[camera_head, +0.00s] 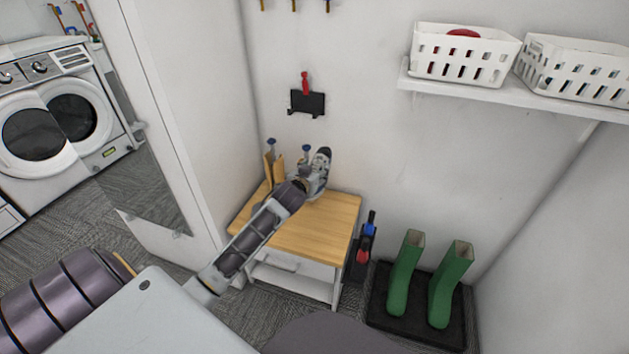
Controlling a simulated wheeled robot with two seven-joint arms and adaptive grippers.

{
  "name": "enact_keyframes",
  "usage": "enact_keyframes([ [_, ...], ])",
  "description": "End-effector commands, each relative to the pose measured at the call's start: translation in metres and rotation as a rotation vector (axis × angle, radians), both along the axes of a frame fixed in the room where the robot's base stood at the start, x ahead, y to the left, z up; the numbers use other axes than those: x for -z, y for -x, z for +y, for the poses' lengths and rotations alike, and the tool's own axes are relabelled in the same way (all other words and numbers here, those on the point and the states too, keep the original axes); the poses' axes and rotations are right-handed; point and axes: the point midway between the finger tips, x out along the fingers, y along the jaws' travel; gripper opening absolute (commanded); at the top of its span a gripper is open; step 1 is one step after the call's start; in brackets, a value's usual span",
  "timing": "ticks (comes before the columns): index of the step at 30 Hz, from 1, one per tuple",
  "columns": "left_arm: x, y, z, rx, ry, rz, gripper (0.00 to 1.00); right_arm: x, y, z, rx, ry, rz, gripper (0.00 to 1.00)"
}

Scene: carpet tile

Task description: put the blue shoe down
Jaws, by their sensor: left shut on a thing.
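My left arm reaches in from the lower left, and my left gripper (315,175) is over the back part of a small wooden-topped bench (318,227). The gripper is shut on the blue shoe (323,156), which shows as a small dark and pale shape at the gripper's far end. The gripper hides part of the shoe, and its blue colour is hard to make out. I cannot tell whether the shoe touches the bench top. My right gripper is not in view.
Wooden pieces (268,170) with blue knobs stand at the bench's back left. A narrow rack (361,262) with blue and red items stands at its right. Green boots (403,277) stand on a black tray (375,331). White baskets (461,57) sit on a wall shelf. The bench's front right is clear.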

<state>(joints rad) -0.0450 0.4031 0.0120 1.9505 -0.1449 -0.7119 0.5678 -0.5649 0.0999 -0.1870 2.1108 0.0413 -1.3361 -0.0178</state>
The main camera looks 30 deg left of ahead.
Motion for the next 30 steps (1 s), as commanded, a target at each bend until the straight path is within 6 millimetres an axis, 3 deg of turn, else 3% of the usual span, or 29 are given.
enact_keyframes([
  [3,-0.025,0.000,0.000,0.000,-0.001,-0.004,0.24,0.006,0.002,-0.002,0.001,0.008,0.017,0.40],
  [10,-0.048,0.000,0.001,-0.001,-0.001,-0.002,0.24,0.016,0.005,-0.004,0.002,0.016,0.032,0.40],
  [30,-0.053,0.000,0.000,-0.001,-0.001,-0.001,0.24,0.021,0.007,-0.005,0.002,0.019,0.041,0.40],
])
